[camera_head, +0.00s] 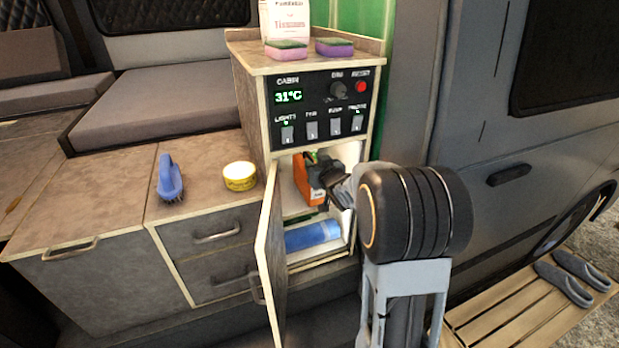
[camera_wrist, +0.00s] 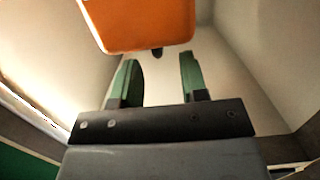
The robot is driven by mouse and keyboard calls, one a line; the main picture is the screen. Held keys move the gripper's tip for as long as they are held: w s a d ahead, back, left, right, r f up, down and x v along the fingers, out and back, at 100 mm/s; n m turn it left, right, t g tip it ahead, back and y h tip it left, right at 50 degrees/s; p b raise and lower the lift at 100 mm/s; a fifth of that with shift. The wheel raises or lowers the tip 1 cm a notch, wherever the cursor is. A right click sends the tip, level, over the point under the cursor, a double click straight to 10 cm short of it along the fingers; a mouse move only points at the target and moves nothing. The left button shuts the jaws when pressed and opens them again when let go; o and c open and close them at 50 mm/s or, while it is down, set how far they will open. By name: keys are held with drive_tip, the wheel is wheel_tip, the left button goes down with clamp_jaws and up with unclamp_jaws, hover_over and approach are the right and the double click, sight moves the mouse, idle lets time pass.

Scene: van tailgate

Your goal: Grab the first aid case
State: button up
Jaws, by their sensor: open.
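An orange case (camera_head: 307,178), which looks like the first aid case, stands on the upper shelf of the open cabinet; I cannot read its markings. In the wrist view the orange case (camera_wrist: 140,24) fills the top, with a small dark part at its lower edge. My gripper (camera_head: 322,168) is inside the cabinet at the right of the case, partly covering it. In the wrist view my gripper (camera_wrist: 158,62) has its two green fingers apart with nothing between them. The case lies beyond the fingertips; whether they touch it I cannot tell.
The cabinet door (camera_head: 270,245) stands open at the left of the opening. A blue roll (camera_head: 312,235) lies on the lower shelf. The control panel (camera_head: 322,108) is above. A blue brush (camera_head: 169,180) and yellow tin (camera_head: 240,176) sit on the left counter.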

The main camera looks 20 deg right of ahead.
sight(311, 159)
drive_tip(key=shift+w+f+p, duration=0.2)
drive_tip(key=shift+w, duration=1.05)
drive_tip(key=shift+w+f+p, duration=0.15)
drive_tip(key=shift+w+p, duration=0.05)
drive_tip(key=shift+w, duration=1.05)
clamp_jaws()
drive_tip(key=shift+r, duration=0.1)
